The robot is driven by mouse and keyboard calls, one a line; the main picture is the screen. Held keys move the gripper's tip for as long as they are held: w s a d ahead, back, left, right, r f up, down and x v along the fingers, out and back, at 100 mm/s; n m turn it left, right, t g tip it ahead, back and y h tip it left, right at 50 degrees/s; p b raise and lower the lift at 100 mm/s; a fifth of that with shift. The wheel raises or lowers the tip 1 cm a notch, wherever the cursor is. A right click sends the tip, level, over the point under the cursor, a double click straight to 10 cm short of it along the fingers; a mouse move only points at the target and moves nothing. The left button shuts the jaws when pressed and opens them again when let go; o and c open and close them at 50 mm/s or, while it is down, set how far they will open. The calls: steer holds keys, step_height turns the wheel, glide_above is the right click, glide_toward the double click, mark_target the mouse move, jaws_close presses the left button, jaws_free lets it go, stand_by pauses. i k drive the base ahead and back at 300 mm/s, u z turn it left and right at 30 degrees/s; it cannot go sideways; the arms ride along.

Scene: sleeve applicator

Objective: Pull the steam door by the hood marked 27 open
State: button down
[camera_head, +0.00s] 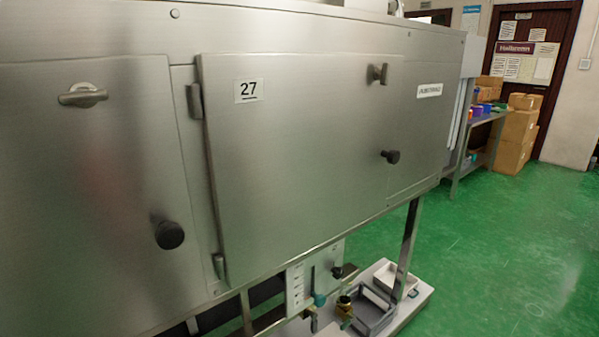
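The steam door (300,150) is a large flat steel panel in the middle of the machine's front. The label 27 (248,90) is at its upper left. Hinges (194,101) show along its left edge. A small latch (378,73) is at its upper right, and a black knob (390,157) is near its right edge lower down. The door looks closed or nearly flush; its lower left edge stands slightly proud of the frame. My gripper is not in view.
Another panel (80,200) with a handle and black knob is at left. Below are a gauge plate (312,280), a grey crate (372,312) and a white base (415,300). A side table (487,119) and cardboard boxes (515,135) stand at back right. Green floor (500,240) is clear at right.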

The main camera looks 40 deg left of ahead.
mark_target(301, 152)
steer(key=u, duration=1.8)
steer(key=k, duration=0.65)
steer(key=z, duration=0.75)
steer(key=i, duration=0.95)
steer(key=z, duration=0.05)
